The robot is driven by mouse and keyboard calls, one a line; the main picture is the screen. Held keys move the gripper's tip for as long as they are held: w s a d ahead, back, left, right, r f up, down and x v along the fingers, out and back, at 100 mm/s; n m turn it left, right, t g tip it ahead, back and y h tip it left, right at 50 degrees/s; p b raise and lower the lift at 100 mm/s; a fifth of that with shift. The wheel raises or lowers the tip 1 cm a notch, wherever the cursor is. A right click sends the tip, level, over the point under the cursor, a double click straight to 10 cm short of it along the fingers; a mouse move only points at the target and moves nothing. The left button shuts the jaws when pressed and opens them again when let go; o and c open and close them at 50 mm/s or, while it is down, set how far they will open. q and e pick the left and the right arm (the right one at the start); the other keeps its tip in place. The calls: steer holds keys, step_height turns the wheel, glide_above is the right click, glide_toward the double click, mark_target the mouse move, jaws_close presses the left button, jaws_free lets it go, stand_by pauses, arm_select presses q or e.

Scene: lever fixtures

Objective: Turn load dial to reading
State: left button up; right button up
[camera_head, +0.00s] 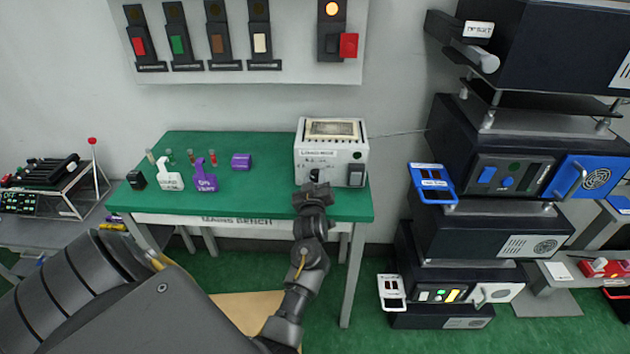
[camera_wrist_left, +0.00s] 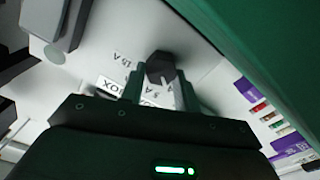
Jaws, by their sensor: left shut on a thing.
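The white load box (camera_head: 308,153) stands at the right end of the green bench, with a meter window on top. Its load dial, a dark knob with a pale pointer line, shows in the left wrist view (camera_wrist_left: 160,68). Printed ampere marks surround it; I cannot read the exact setting. My left gripper (camera_head: 314,187) is at the lower front of the box. In the left wrist view its fingers (camera_wrist_left: 162,88) are shut on the dial, one on each side. The gripper partly hides the dial in the head view. My right gripper is not in view.
A dark rocker switch (camera_head: 356,174) sits right of the dial on the box front. White (camera_head: 170,177) and purple (camera_head: 205,178) tagged pieces stand on the left of the green bench (camera_head: 262,194). A wall panel hangs above. Dark stacked equipment (camera_head: 460,235) stands at right.

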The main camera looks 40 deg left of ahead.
arm_select(q)
steer(key=shift+n, duration=0.6)
